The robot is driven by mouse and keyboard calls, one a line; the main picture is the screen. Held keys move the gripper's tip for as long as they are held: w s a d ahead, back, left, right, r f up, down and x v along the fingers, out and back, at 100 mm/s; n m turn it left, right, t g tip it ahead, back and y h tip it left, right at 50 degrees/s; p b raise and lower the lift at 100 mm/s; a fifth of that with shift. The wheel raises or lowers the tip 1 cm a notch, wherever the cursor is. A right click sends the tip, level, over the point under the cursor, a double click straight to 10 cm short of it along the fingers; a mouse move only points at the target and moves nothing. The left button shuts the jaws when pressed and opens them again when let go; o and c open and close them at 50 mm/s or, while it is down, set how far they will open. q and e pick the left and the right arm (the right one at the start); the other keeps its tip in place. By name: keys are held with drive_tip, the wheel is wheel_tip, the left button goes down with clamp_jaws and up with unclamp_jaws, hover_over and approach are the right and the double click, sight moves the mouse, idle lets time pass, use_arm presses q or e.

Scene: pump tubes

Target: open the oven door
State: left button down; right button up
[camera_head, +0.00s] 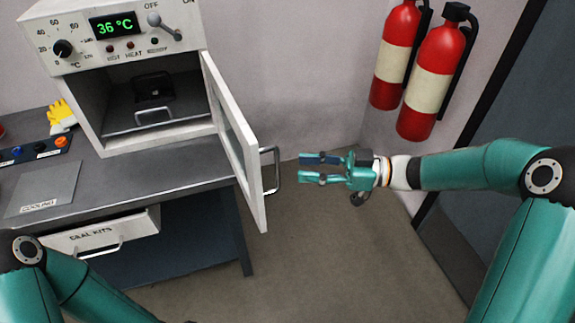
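The white oven (125,75) stands on the grey workbench at the upper left. Its door (233,140) is swung wide open to the right and juts out past the bench edge. The door's metal handle (275,170) is on the outer face. My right gripper (305,168) is just right of the handle, with its fingers pointing left at it. The fingers are apart with a gap between them, and nothing is held. The handle and fingertips look apart. My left arm shows at the lower left, but its gripper is out of the picture.
Inside the oven is a tray with a handle (153,116) and a dark object (154,90). A seal kits drawer (110,235) sits under the bench (180,165). Yellow gloves (61,114) lie left of the oven. Two red fire extinguishers (432,75) hang behind my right arm.

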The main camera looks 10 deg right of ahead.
drive_tip(key=v, duration=0.5)
drive_tip(key=shift+s+d, duration=0.1)
drive_tip(key=shift+d, duration=0.1)
drive_tip(key=w+a+f+m+t+h+p, duration=0.35)
drive_tip(key=w+f+m+t, duration=0.2)
drive_tip(key=w+m, duration=0.2)
wheel_tip(320, 180, down, 9)
drive_tip(key=a+m+h+p, duration=0.1)
drive_tip(key=m+h, duration=0.4)
drive_tip(key=h, duration=0.1)
drive_tip(key=s+a+f+m+g+h+p, duration=0.2)
drive_tip(key=s+f+g, duration=0.3)
drive_tip(key=s, duration=0.7)
drive_tip(key=s+a+f+m+g+h+p, duration=0.1)
drive_tip(key=s+a+f+m+g, duration=0.1)
drive_tip(key=s+f+g, duration=0.3)
drive_tip(key=s+f, duration=0.4)
drive_tip(key=s, duration=0.4)
drive_tip(key=shift+a+f+h+p, duration=0.25)
drive_tip(key=shift+f+h+p, duration=0.1)
